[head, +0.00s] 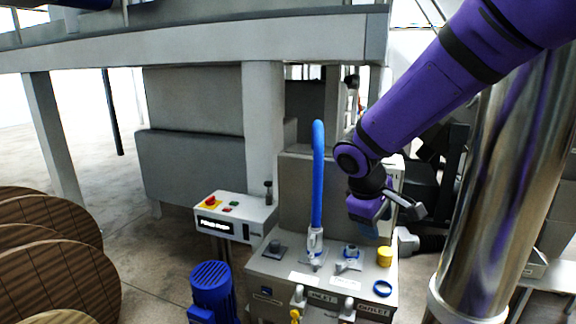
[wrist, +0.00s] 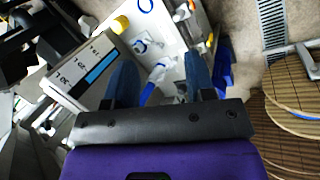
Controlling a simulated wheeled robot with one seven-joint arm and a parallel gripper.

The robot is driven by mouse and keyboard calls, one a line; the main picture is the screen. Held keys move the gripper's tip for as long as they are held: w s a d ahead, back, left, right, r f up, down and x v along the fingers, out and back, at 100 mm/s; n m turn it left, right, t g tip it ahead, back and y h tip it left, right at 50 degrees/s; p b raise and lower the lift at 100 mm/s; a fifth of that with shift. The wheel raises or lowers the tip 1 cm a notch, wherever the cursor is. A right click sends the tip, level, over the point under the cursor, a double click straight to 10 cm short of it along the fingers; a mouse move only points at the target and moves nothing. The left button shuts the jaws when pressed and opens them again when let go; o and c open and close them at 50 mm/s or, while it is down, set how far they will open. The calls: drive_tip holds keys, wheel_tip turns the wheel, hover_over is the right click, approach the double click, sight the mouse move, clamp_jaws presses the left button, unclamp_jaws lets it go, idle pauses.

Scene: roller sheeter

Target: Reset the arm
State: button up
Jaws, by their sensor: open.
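My purple arm reaches in from the upper right in the head view, bent at the elbow, with its wrist hanging down. My gripper (wrist: 160,75) shows in the wrist view with its two blue fingers spread apart and nothing held between them. In the head view its fingers are small and mostly hidden by my wrist. The gripper hangs above the right part of the grey pump box (head: 268,266), which is marked INLET and OUTLET. The box's fittings show beyond and between the fingers in the wrist view.
A blue hose (head: 319,175) stands upright on the box, left of my wrist. A yellow cap (head: 385,257) and a blue ring (head: 382,288) are on its right side. A control panel (head: 236,217), a blue motor (head: 211,292) and wooden reels (head: 58,279) stand left.

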drive_tip(key=s+d+r+m+y, duration=0.3)
drive_tip(key=s+d+r+m, duration=0.2)
drive_tip(key=s+d+r, duration=0.5)
drive_tip(key=s+d+r+m+t, duration=0.1)
drive_tip(key=s+m, duration=0.1)
drive_tip(key=s, duration=0.4)
drive_tip(key=s+d+r+m+t, duration=0.1)
drive_tip(key=s+m+t, duration=0.1)
drive_tip(key=s, duration=0.5)
drive_tip(key=shift+r+y, duration=0.3)
drive_tip(key=shift+y, duration=0.1)
